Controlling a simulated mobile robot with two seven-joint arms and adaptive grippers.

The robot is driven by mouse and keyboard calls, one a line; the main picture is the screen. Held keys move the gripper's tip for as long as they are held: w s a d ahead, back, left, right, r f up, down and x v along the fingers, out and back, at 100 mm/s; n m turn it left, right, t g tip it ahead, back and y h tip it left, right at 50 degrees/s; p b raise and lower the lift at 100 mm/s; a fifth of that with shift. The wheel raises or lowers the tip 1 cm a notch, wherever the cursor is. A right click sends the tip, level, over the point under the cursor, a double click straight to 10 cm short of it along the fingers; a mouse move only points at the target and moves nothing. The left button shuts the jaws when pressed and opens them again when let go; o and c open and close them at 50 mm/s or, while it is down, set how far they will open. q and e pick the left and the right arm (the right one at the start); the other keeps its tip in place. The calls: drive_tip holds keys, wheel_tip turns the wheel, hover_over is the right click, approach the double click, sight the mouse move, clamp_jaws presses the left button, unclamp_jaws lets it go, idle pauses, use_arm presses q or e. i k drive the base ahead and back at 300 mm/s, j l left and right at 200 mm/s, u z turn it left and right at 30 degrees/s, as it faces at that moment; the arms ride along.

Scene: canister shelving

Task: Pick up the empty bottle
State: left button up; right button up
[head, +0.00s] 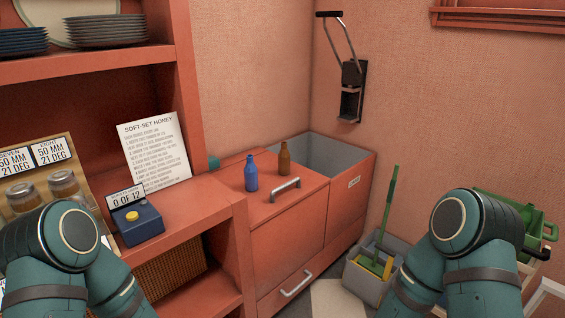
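Two bottles stand upright on the red cabinet top (262,208). One is a blue bottle (251,173) at the left. The other is a brown bottle (285,160) a little farther back to its right. I cannot tell from here which of them is empty. My left and right arms show at the lower left and lower right of the head view, with both grippers out of the picture. Neither arm touches a bottle.
A metal handle (285,190) stands up in front of the bottles. A blue box with a yellow button (137,222) and jars (64,183) sit on the left shelf. A grey bucket (366,284) stands on the floor.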

sight(284, 155)
drive_tip(key=i+l+u, duration=0.1)
drive_tip(key=i+l, duration=0.15)
drive_tip(key=i+l+u, duration=0.25)
drive_tip(key=i+l, duration=0.15)
drive_tip(key=l, duration=0.25)
drive_tip(key=i+l+u, duration=0.25)
drive_tip(key=l, duration=0.4)
drive_tip(key=i+l+u, duration=0.1)
drive_tip(key=i+l, duration=0.15)
drive_tip(key=l, duration=0.15)
